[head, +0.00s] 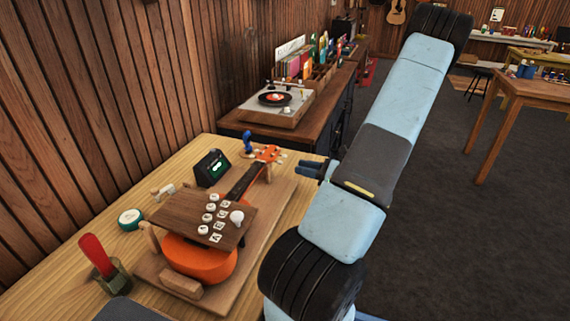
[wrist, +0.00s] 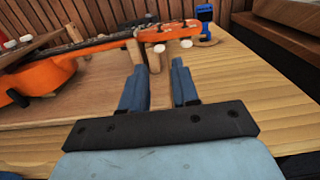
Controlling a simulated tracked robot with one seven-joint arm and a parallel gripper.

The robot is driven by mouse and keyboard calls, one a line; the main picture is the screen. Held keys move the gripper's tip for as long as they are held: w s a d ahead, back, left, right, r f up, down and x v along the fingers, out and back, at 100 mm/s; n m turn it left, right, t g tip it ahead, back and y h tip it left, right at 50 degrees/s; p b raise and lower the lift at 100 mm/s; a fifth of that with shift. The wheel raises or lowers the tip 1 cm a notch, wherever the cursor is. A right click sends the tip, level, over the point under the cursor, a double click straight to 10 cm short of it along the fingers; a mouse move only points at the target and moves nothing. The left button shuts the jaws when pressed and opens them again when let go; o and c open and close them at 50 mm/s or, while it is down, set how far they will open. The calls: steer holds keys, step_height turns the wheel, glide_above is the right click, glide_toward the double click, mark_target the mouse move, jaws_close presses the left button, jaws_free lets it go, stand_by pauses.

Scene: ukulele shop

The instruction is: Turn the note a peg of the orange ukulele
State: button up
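The orange ukulele (head: 200,262) lies on a wooden board on the workbench, neck pointing away in the head view. Its orange headstock (head: 267,153) carries small pale pegs at the sides. In the wrist view the headstock (wrist: 168,32) is ahead, with two white pegs (wrist: 186,44) on its near side. I cannot tell which peg is note a. My gripper (wrist: 157,68) is open and empty, its two blue fingers apart, pointing toward the headstock. A wooden neck support shows beyond the gap. In the head view my gripper (head: 318,169) is right of the headstock, apart from it.
A brown panel with white lettered buttons (head: 228,211) covers part of the ukulele body. A blue item (head: 247,141) stands beyond the headstock. A turntable (head: 277,104) sits on the cabinet behind.

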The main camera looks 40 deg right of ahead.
mark_target(280, 162)
steer(key=x, duration=0.7)
steer(key=shift+w+a, duration=0.1)
steer(key=shift+w, duration=0.1)
steer(key=shift+c, duration=0.3)
